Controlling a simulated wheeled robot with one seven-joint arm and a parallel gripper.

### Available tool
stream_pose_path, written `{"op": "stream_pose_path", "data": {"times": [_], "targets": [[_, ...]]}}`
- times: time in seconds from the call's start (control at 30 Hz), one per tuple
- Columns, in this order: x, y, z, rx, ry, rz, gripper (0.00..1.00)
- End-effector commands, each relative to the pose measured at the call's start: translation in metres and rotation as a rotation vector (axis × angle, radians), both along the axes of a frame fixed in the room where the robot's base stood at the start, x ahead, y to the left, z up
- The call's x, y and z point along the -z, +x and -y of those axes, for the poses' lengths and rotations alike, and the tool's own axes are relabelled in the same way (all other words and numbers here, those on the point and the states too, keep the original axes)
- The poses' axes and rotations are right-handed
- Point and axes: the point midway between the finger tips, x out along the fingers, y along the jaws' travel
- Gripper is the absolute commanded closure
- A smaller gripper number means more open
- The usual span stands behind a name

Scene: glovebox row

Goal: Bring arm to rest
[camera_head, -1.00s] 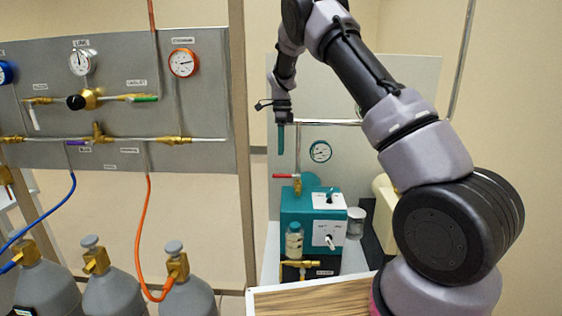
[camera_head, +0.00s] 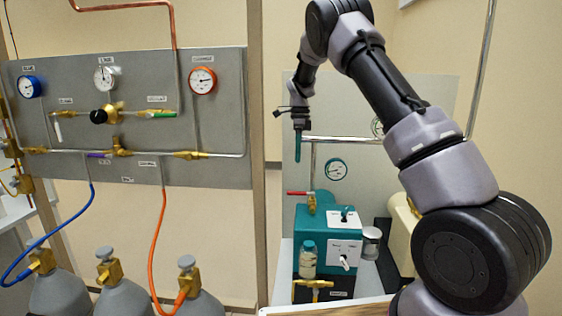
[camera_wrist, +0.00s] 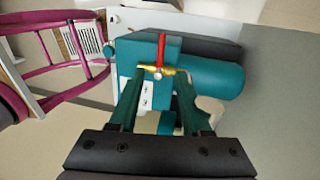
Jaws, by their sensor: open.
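My arm rises from the lower right in the head view and bends over at the top. My gripper (camera_head: 298,146) hangs at its end, pointing down, above the teal pump unit (camera_head: 322,226). In the wrist view its two teal fingers (camera_wrist: 157,100) stand apart with nothing held between them. Beyond the fingers show a brass valve with a red handle (camera_wrist: 160,55) and a teal cylinder (camera_wrist: 207,75). In the head view the red-handled valve (camera_head: 303,195) is below the fingertips, with a visible gap.
A grey gauge panel (camera_head: 220,120) and a tan post (camera_head: 258,160) stand left of my gripper. Grey gas cylinders (camera_head: 125,290) with blue and orange hoses are at lower left. A small bottle (camera_head: 307,262) stands by the pump. A metal pipe (camera_head: 345,139) runs behind the gripper.

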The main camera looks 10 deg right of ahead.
Motion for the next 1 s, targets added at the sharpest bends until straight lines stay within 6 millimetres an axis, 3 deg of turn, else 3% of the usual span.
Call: {"op": "stream_pose_path", "data": {"times": [0.17,0.3,0.5,0.8,1.0], "targets": [[-0.058,-0.024,0.022,-0.111,0.078,0.088,0.52],[-0.106,-0.056,0.039,-0.244,0.138,0.182,0.52],[-0.160,-0.111,0.060,-0.445,0.182,0.326,0.52],[-0.213,-0.207,0.081,-0.764,0.154,0.548,0.52],[-0.226,-0.273,0.089,-0.984,0.066,0.677,0.52]]}}
